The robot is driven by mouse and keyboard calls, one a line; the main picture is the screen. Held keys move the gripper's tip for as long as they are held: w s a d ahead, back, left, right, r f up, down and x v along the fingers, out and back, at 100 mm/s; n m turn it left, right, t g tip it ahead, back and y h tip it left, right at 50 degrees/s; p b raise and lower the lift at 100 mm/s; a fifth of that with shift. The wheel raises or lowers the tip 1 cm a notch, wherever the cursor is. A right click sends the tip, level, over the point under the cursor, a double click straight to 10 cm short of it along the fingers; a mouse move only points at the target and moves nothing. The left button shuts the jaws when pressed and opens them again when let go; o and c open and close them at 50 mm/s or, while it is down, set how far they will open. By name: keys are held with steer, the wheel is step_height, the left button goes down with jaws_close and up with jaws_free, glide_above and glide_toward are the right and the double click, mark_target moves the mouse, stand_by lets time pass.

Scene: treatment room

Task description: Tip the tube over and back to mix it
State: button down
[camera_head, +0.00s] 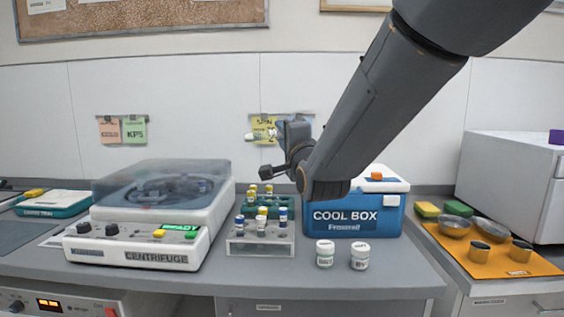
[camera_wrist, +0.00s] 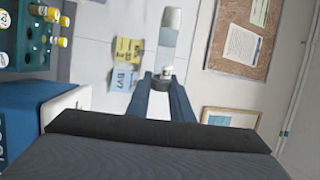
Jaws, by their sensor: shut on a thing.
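The tube (camera_wrist: 168,45) shows in the wrist view, with a pale grey-white end at the top and a clear, greyish body. My gripper (camera_wrist: 163,82) is shut on its lower end, near a white label and a dark ring. The wall and rack look turned sideways in this view, so the tube lies roughly level rather than upright. In the head view my gripper (camera_head: 281,134) is raised above the tube racks, in front of wall notes. The tube is small there and hard to tell from the notes behind it.
Below stand a white rack (camera_head: 260,246) and a green rack (camera_head: 243,208) with capped tubes. The centrifuge (camera_head: 130,243) is at left. The cool box (camera_head: 352,222) is at right behind two white jars (camera_head: 325,254). An orange tray (camera_head: 500,262) lies far right. Air around the tube looks clear.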

stand_by(0.3)
steer(key=n, duration=0.4)
steer(key=shift+g+y+b, duration=0.3)
steer(key=shift+y, duration=0.1)
steer(key=n+g+y, duration=0.1)
steer(key=n, duration=0.5)
steer(key=shift+r, duration=0.1)
steer(key=n+g, duration=0.1)
steer(key=n, duration=0.4)
steer(key=shift+y, duration=0.3)
steer(key=n, duration=0.3)
steer(key=shift+n+g, duration=0.4)
